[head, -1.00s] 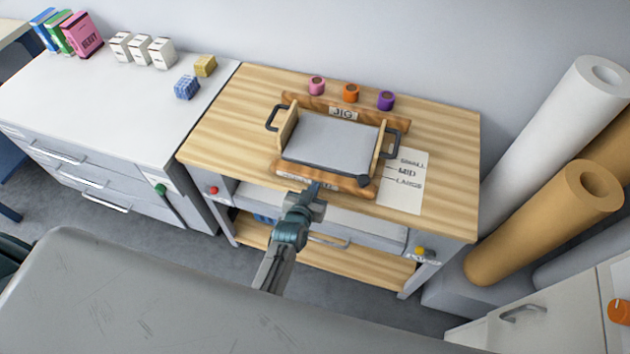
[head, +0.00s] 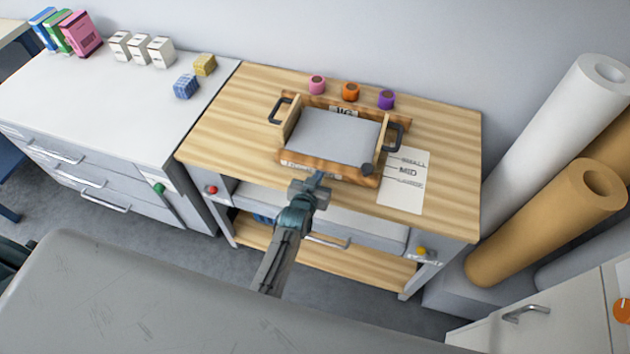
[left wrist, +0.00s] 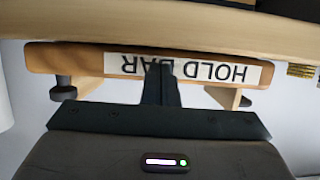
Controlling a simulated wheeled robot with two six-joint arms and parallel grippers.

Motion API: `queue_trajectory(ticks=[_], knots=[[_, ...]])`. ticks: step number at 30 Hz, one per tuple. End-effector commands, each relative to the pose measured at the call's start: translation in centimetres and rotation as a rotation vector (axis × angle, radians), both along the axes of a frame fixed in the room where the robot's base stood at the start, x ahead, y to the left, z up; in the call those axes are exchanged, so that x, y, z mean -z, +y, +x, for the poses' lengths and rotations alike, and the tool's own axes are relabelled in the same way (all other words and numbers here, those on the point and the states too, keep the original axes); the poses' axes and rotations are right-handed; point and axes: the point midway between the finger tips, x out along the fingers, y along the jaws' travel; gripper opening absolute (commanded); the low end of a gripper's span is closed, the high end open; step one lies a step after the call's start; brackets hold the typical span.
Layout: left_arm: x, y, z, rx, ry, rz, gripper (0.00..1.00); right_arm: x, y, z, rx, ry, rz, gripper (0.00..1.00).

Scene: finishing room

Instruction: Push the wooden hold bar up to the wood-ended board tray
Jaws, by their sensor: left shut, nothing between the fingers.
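The wooden hold bar (head: 334,176) lies along the front of the board tray (head: 291,122), and looks to be against it. The tray has two upright wooden ends, dark handles and a grey board (head: 333,137) in it. My right gripper is out of view.
A JIG bar (head: 343,108) stands behind the tray, partly hidden. A size sheet (head: 404,190) marked SMALL, MID and LARGE lies right of the tray. Pink, orange (head: 350,91) and purple pots stand at the back. The left part of the wooden bench top (head: 225,130) is clear.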

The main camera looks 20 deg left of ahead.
Motion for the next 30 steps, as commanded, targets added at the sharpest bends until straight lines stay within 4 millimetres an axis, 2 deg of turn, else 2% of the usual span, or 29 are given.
queue_trajectory(ticks=[16, 30], knots=[[-0.1, 0.0, 0.6, 0.000, -0.003, 0.001, 0.00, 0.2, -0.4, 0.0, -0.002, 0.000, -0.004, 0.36], [-0.1, -0.1, 1.9, 0.000, -0.001, 0.000, 0.00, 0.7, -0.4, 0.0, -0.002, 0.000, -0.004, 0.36]])
